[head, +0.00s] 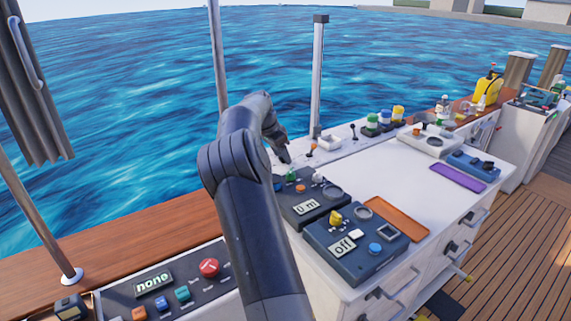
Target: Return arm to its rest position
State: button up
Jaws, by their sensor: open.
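My arm rises from the bottom middle of the head view and bends forward over the back of the white counter. My gripper (284,155) is at its end, above the far edge of the dark control box reading "0 m" (312,204). It is small and partly turned away, with nothing visible held in it. I cannot tell whether it touches anything there. My arm hides part of the counter and the left side of that box.
A second dark box reading "off" (355,243) stands in front, beside an orange tray (397,218). A panel reading "none" (165,291) lies at lower left. A white post (317,75) stands behind the gripper. The white counter (400,180) has bare room at centre right.

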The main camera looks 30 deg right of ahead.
jog(key=shift+v, duration=0.75)
jog(key=s+a+r+n+t+y, duration=0.2)
jog(key=s+a+r+n, duration=0.3)
jog(key=s+a, duration=0.5)
jog(key=s+a+r+n+t+y, duration=0.2)
jog(key=s+a+r+n, duration=0.3)
jog(key=s+a, duration=0.45)
jog(key=s+a+f+n, duration=0.2)
jog(key=s+a+n, duration=0.2)
jog(key=s+a, duration=0.3)
jog(key=s+a+f+n+t, duration=0.1)
jog(key=s+a+f+n, duration=0.1)
jog(key=s+a, duration=0.6)
jog(key=s+n, duration=0.1)
jog(key=s, duration=0.5)
jog(key=shift+n+t, duration=0.3)
jog(key=shift+n, duration=0.1)
jog(key=shift+o, duration=0.4)
jog(key=shift+a, duration=0.1)
